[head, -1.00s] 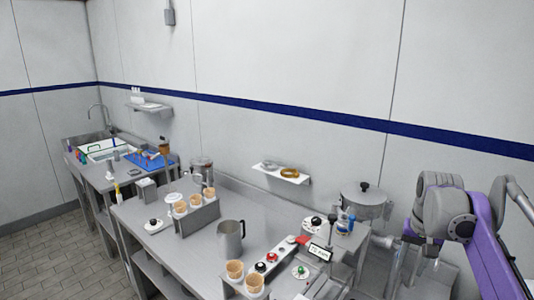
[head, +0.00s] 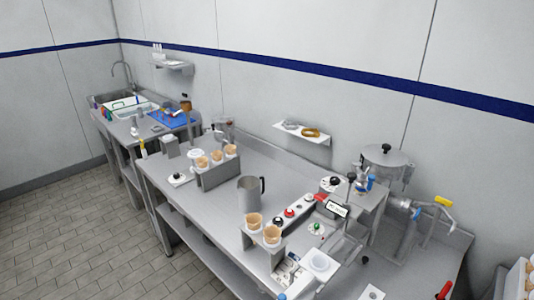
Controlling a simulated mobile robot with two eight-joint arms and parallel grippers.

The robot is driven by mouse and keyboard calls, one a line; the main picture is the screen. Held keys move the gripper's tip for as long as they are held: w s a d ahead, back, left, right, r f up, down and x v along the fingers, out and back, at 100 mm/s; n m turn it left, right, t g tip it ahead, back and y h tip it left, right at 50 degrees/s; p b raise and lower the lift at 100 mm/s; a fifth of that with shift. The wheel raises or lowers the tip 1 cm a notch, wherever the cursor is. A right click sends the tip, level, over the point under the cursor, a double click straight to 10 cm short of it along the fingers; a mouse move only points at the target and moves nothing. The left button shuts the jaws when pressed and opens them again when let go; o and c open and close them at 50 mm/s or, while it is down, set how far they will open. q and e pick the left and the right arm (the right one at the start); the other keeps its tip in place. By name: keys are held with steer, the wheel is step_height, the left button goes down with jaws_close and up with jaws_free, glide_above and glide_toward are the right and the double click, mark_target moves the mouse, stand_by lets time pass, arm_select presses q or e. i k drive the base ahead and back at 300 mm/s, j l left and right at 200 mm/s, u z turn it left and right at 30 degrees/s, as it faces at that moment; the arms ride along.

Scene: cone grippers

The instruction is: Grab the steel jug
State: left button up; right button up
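The steel jug (head: 249,194) stands upright on the steel counter (head: 222,222), near its middle. It is a tall grey metal pitcher, with a dark handle on its right side. It stands between a rear holder with several cones (head: 217,172) and a front holder with cones (head: 262,238). Nothing is seen touching it. Neither of my grippers is in view.
A panel with coloured knobs (head: 290,212) and a small display (head: 337,208) stand right of the jug. A lidded steel vessel (head: 385,170) is at the back right. A wall shelf (head: 302,132) hangs behind. Tiled floor (head: 75,230) is open at left.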

mark_target(253, 193)
steer(key=i+j, duration=0.1)
steer(key=j, duration=0.5)
steer(key=i+j+u, duration=0.15)
steer(key=i+j, duration=0.35)
steer(key=i+j+u, duration=0.15)
steer(key=i+j, duration=0.3)
steer(key=i, duration=0.2)
